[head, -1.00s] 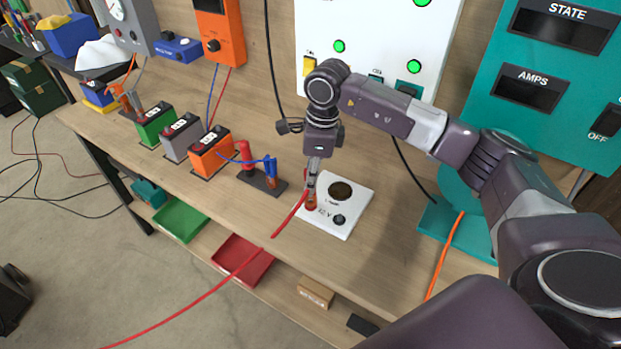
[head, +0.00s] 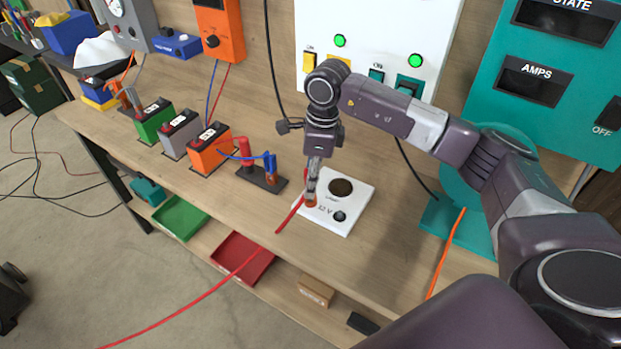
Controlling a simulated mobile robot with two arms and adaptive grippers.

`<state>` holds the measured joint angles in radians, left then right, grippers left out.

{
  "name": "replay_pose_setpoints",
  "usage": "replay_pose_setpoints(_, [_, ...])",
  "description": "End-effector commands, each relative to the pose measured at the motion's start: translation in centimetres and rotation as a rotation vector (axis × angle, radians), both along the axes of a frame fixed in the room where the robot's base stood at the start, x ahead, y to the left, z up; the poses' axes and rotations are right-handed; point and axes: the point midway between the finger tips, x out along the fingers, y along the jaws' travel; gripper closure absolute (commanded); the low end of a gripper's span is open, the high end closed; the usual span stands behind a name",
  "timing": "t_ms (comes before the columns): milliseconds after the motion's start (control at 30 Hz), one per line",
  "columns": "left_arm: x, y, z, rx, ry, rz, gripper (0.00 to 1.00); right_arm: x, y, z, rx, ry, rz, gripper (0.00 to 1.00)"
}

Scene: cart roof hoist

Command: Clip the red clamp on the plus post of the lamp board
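The lamp board (head: 352,222) is a white plate on the bench, marked 12 V, with a dark round lamp (head: 341,188) and a black post (head: 340,216). A red-orange post (head: 311,203) stands at its left edge. My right gripper (head: 313,183) points down directly above that post and appears shut on the red clamp (head: 306,176), which is mostly hidden by the fingers. The clamp's jaws look to be at the post, but I cannot tell if they grip it. Its red cable (head: 289,214) hangs over the bench's front edge. My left gripper is out of view.
A small dark board (head: 250,180) with red and blue clamps stands left of the lamp board. Green, grey and orange batteries (head: 211,158) stand farther left. A teal stand (head: 438,225) with an orange cable is at right. Bare bench lies in front.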

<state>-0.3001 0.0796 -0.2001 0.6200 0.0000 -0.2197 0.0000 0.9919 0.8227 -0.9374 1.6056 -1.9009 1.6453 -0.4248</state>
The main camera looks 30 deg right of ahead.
Motion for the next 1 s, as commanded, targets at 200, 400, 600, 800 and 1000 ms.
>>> replay_pose_setpoints(200, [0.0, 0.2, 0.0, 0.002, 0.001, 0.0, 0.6, 0.1, -0.2, 1.7, 0.0, -0.005, 0.001, 0.64])
replay_pose_setpoints(400, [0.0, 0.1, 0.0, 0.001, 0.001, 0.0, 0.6, -0.2, -0.7, 5.9, 0.0, -0.006, -0.002, 0.64])
replay_pose_setpoints(600, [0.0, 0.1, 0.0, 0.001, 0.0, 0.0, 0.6, -0.5, -1.0, 9.7, 0.0, -0.004, 0.0, 0.64])
replay_pose_setpoints(800, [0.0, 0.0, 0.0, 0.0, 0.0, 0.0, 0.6, -0.6, -1.3, 11.7, 0.0, -0.001, 0.0, 0.64])
replay_pose_setpoints(1000, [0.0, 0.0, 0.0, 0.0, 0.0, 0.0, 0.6, -0.7, -1.3, 11.9, 0.0, 0.001, 0.0, 0.64])
